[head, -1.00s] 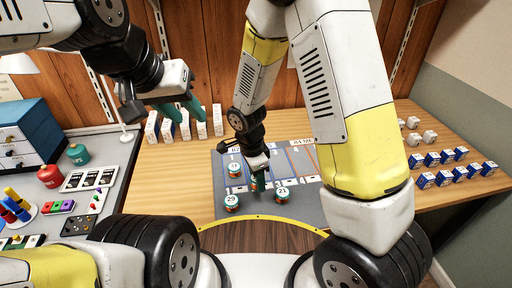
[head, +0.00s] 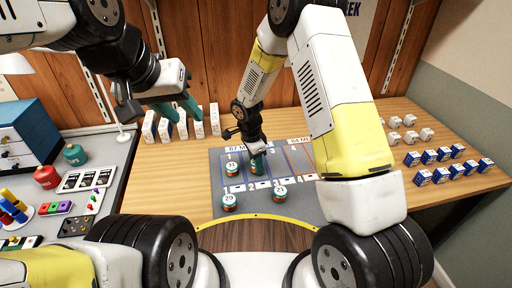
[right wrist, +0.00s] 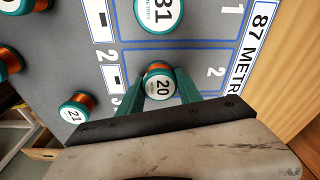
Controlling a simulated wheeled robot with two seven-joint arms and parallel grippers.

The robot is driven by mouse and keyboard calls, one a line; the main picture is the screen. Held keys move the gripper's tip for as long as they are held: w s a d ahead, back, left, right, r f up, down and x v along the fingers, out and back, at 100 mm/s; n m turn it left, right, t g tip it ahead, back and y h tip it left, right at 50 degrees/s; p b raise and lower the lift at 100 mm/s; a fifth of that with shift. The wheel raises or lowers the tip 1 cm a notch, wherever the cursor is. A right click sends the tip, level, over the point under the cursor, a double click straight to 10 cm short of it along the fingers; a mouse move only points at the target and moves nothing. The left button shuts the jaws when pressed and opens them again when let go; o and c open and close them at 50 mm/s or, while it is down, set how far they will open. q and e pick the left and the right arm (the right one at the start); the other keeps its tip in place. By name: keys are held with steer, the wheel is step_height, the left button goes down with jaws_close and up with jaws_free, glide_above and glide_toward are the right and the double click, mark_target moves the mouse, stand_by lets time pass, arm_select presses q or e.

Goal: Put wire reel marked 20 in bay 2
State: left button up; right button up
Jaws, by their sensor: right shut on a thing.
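The wire reel marked 20 (right wrist: 159,82) is copper-coloured with teal flanges and a white label. My right gripper (head: 257,168) is shut on it; the green fingers stand on either side of the reel in the right wrist view (right wrist: 160,88). The reel appears within or over bay 2 (right wrist: 205,62), beside the printed 2; whether it touches the mat is hard to tell. The reel marked 31 (head: 232,168) sits in bay 1, beside the held reel. My left gripper (head: 183,108) is open and empty, above the left rear of the table.
Reels marked 29 (head: 229,201) and 21 (head: 280,192) stand on the front of the grey mat (head: 300,211). White boxes (head: 181,124) stand at the back left. Blue boxes (head: 441,176) and white cubes (head: 410,121) are on the right. Bare wood lies between.

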steer(key=o, duration=1.3)
steer(key=shift+f, duration=0.1)
steer(key=shift+o, duration=0.2)
step_height(320, 180, up, 12)
steer(key=a, duration=0.1)
step_height(320, 180, up, 15)
steer(key=n+t+y, duration=0.2)
steer(key=n, duration=0.3)
glide_above(253, 163)
steer(key=s+d, duration=0.6)
steer(key=d, duration=0.2)
steer(key=s+d+r+n+t, duration=0.1)
steer(key=s+d+r+n, duration=0.2)
steer(key=s, duration=0.5)
steer(key=s+d+r+n+t+y, duration=0.1)
steer(key=s+d+r+n+t, duration=0.1)
steer(key=s+d+r+n, duration=0.2)
steer(key=s+r+n, duration=0.1)
steer(key=s, duration=0.2)
steer(key=shift+s+r+n+t, duration=0.25)
steer(key=shift+s+n+t, duration=0.05)
steer(key=shift+s+n, duration=0.1)
steer(key=shift+d, duration=0.1)
